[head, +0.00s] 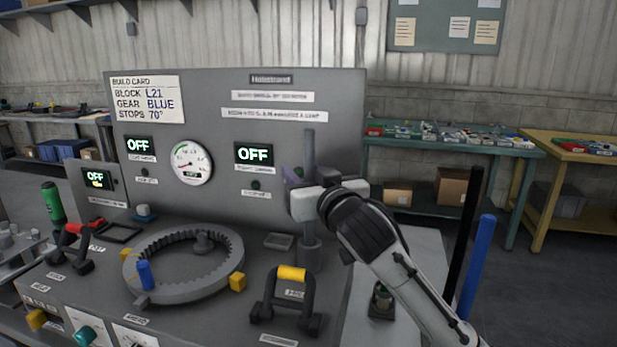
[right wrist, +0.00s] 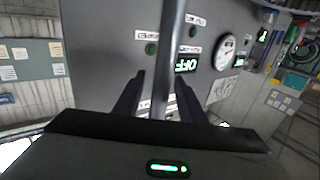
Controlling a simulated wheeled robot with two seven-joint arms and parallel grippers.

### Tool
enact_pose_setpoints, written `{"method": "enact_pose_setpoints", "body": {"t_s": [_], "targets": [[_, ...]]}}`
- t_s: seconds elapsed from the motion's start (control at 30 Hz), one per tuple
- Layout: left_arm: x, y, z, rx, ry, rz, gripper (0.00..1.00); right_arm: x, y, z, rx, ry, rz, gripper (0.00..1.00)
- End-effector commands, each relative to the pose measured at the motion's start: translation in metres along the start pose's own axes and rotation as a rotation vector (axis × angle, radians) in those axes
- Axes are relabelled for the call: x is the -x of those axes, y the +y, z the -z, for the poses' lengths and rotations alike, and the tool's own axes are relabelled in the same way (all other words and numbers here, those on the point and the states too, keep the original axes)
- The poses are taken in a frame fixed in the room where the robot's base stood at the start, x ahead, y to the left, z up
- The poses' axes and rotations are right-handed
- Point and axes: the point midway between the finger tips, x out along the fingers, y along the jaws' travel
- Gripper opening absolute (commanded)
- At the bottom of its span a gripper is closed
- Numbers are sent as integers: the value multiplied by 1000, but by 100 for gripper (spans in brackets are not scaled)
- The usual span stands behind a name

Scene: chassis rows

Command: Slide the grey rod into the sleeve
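The grey rod (head: 309,150) stands upright in the head view, rising above my right gripper (head: 308,196). The grey sleeve (head: 309,256) is a short upright cylinder on the bench top directly below it. The rod's lower part reaches down to the sleeve's mouth; how deep it sits is hidden. In the right wrist view, the rod (right wrist: 167,60) runs between the dark fingers of my right gripper (right wrist: 162,88). Background shows between the rod and the fingers, so the gripper looks open around it. My left gripper is not in view.
The grey back panel (head: 220,110) stands close behind the rod. A yellow-topped black handle (head: 291,273) stands in front of the sleeve, and a toothed ring (head: 180,293) lies to its left. Black (head: 466,235) and blue (head: 477,265) rods stand at the right.

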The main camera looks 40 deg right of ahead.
Motion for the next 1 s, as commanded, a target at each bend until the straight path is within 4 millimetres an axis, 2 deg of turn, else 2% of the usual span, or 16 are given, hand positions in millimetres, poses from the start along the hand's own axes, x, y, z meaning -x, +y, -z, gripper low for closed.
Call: {"method": "enact_pose_setpoints", "body": {"t_s": [0.17,0.5,0.7,1.0], "targets": [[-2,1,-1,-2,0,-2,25,25,-1,-1,-1,3,3,37],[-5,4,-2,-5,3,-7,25,88,0,0,-2,4,2,37],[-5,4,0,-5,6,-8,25,103,0,1,0,4,0,37],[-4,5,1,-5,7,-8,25,103,0,1,0,4,0,37]]}}
